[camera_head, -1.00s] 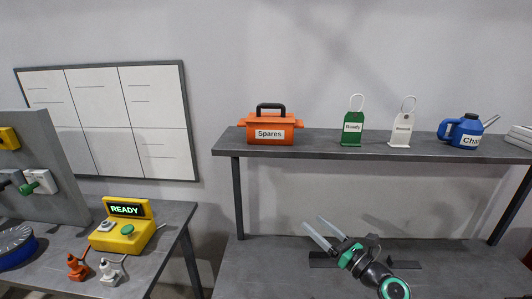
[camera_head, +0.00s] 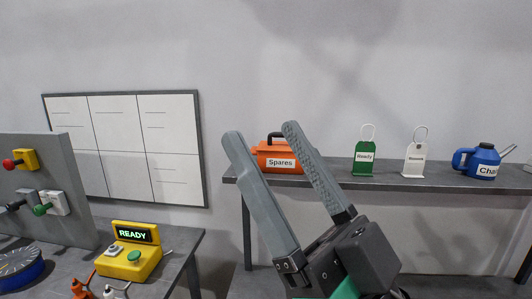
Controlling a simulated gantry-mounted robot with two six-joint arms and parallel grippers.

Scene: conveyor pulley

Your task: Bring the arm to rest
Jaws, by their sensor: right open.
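My right gripper (camera_head: 262,140) is large and close in the head view, right of the middle. Its two long grey fingers point up and to the left, spread apart with nothing between them. It covers part of the orange Spares box (camera_head: 281,163) on the shelf behind. My left gripper does not show.
A shelf (camera_head: 440,184) on the right holds a green Ready tag (camera_head: 365,155), a white tag (camera_head: 414,158) and a blue can (camera_head: 482,162). On the left table stand a yellow box reading READY (camera_head: 134,262), a grey panel (camera_head: 75,180) with a red knob (camera_head: 10,164), and a blue round part (camera_head: 20,268).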

